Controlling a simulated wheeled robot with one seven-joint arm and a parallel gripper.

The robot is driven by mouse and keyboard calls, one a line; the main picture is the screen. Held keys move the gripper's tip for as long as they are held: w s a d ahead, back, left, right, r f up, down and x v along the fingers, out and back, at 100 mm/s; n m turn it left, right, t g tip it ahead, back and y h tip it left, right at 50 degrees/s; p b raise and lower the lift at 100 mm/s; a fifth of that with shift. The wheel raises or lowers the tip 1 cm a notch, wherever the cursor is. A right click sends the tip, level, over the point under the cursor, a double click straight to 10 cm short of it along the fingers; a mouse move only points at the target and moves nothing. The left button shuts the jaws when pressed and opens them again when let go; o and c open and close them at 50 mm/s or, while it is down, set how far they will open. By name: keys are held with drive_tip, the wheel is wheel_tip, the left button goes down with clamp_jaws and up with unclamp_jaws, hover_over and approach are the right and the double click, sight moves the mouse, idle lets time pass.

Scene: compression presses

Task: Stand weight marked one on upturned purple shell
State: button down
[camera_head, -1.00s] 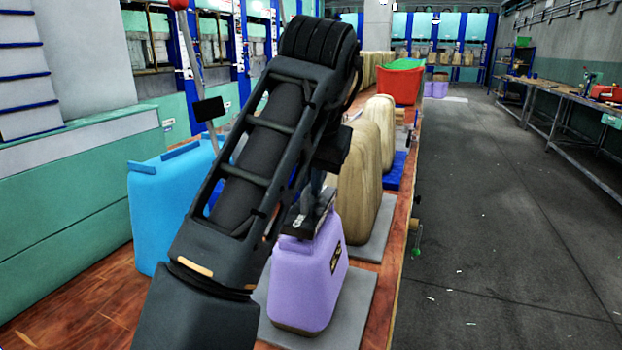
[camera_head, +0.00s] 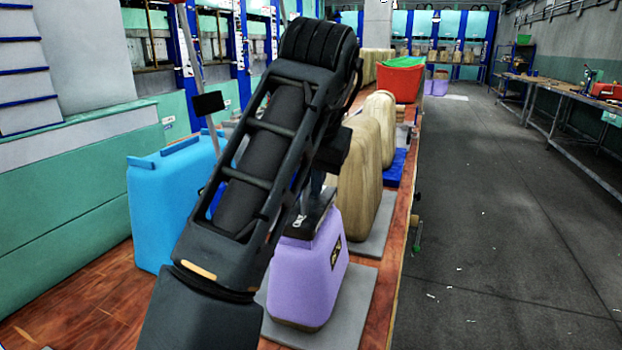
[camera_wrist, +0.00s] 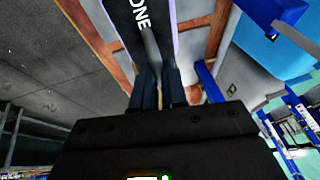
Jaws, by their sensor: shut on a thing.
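The purple shell (camera_head: 308,278) stands upturned on a grey mat, narrow end up, with a dark label on its right side. The dark weight (camera_head: 300,226) is at the shell's top, its white lettering partly visible; in the wrist view the weight (camera_wrist: 128,32) reads "ONE". My gripper (camera_head: 318,185) is above the weight, mostly hidden by my arm in the head view. In the wrist view my gripper's two fingers (camera_wrist: 160,88) are shut on the weight's narrow grey stem. The weight looks upright over the shell, but I cannot tell if its base touches it.
A blue shell (camera_head: 165,215) stands on the left. Wood-coloured shells (camera_head: 365,185) stand behind the purple one. A red bin (camera_head: 400,84) is farther back. The grey mat (camera_head: 350,305) lies near the wooden table's right edge. The floor to the right is open.

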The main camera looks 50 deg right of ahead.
drive_tip(key=shift+f, duration=0.1)
drive_tip(key=c, duration=1.1)
unclamp_jaws()
drive_tip(key=shift+f, duration=0.15)
drive_tip(key=p+v, duration=0.1)
drive_tip(key=v, duration=0.7)
